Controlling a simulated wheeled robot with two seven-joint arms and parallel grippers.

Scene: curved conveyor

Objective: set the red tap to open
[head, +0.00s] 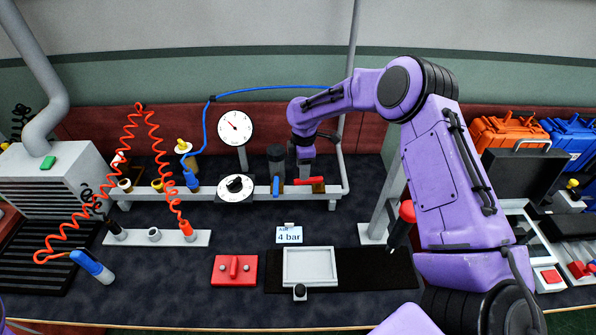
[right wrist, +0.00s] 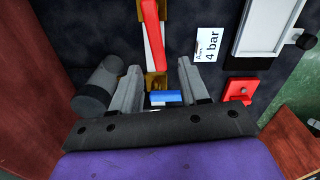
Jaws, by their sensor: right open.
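The red tap (head: 309,181) is on the grey pipe rail in the head view, its red lever lying sideways, roughly along the rail. In the right wrist view the red lever (right wrist: 151,22) runs away from the fingers at the top. A blue lever (head: 276,186) points down just left of the red tap; a blue piece (right wrist: 165,97) shows low between the fingers in the wrist view. My right gripper (right wrist: 160,84) is open above the rail, its fingers either side of brass fittings. Whether a finger touches anything cannot be told. My left gripper is out of view.
A dark cylinder (head: 276,160) stands beside the right gripper, near one finger in the wrist view. A dial gauge (head: 235,127) and black knob (head: 236,187) are to the left. The "4 bar" sign (head: 289,235) stands in front. A grey post (head: 386,205) is to the right.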

